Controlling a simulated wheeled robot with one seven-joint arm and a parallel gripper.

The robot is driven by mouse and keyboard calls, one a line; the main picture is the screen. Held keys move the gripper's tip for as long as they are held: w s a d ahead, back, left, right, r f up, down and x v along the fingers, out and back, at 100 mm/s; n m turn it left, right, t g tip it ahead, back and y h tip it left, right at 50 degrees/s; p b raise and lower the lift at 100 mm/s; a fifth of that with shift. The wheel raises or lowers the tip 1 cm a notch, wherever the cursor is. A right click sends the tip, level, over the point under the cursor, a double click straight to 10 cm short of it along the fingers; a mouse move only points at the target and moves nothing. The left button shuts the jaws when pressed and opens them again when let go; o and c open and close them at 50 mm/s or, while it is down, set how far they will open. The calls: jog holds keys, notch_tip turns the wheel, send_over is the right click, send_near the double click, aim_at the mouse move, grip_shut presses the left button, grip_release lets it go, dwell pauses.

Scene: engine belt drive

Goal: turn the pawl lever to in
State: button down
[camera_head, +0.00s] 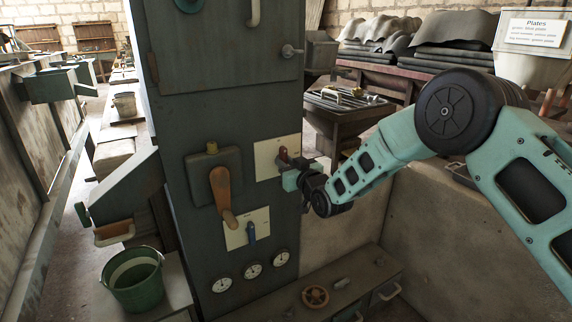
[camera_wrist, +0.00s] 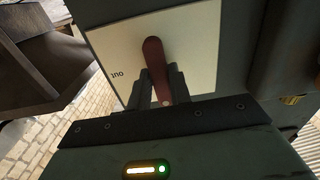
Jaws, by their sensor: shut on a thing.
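A red lever (camera_head: 283,155) stands on a pale plate (camera_head: 265,160) on the right part of the dark cabinet front. My gripper (camera_head: 293,174) is at this lever, and its fingers close on it from both sides. In the wrist view the red lever (camera_wrist: 154,58) rises between the two fingertips (camera_wrist: 163,88), slightly tilted. The plate there carries an upside-down word that looks like "out" on the left. No view shows the name of this lever.
An orange handle (camera_head: 221,190) hangs on a box left of the plate. A blue lever (camera_head: 251,233) sits on a lower plate, above several round gauges (camera_head: 252,271). A green bucket (camera_head: 135,279) stands at lower left. A ledge with a handwheel (camera_head: 315,296) runs below.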

jog(key=shift+f, duration=0.1)
jog(key=c, duration=1.3)
grip_release()
jog(key=shift+s+d, duration=0.1)
jog(key=v, duration=1.7)
jog(key=shift+s+d+b, duration=0.1)
jog(key=shift+b, duration=0.25)
